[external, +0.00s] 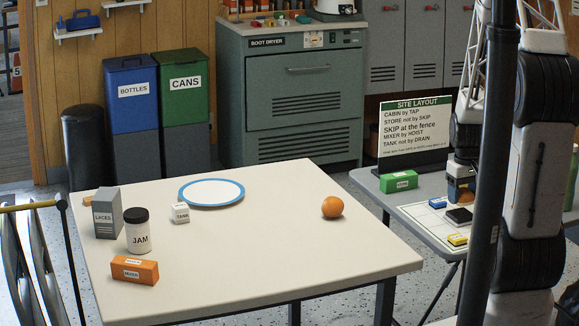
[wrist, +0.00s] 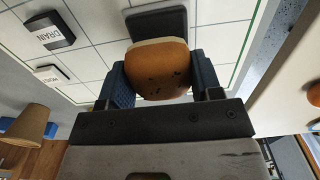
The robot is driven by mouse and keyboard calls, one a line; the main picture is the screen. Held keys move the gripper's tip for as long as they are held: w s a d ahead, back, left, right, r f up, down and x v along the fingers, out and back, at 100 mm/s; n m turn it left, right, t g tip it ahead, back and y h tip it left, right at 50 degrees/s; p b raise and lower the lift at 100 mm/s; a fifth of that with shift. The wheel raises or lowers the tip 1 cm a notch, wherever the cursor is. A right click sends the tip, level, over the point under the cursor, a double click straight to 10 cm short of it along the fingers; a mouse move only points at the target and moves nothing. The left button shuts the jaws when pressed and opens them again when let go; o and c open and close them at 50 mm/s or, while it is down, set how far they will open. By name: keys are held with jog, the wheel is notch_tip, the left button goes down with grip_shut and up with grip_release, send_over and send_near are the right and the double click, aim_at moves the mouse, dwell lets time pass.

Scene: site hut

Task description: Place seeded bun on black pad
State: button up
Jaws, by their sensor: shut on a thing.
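The seeded bun (wrist: 158,62), brown on top with dark seeds and a pale cut face, is held between the blue fingers of my gripper (wrist: 158,80) in the wrist view. The black pad (wrist: 158,20) shows just beyond the bun, partly hidden by it. In the external view my gripper (external: 461,188) points down over the side table at the right, above the black pad (external: 459,215) on a white gridded board. The bun is apart from the pad there, with a small gap that is hard to judge.
On the side table are a green block (external: 398,181), a blue block (external: 437,202) and a yellow block (external: 457,239); a site layout sign (external: 413,130) stands behind.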

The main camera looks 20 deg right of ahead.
aim_at(461, 204)
jog(key=shift+f, duration=1.45)
jog(key=shift+f, duration=0.1)
jog(key=o, duration=0.9)
notch_tip(461, 204, up, 12)
jog(key=shift+r, duration=0.2)
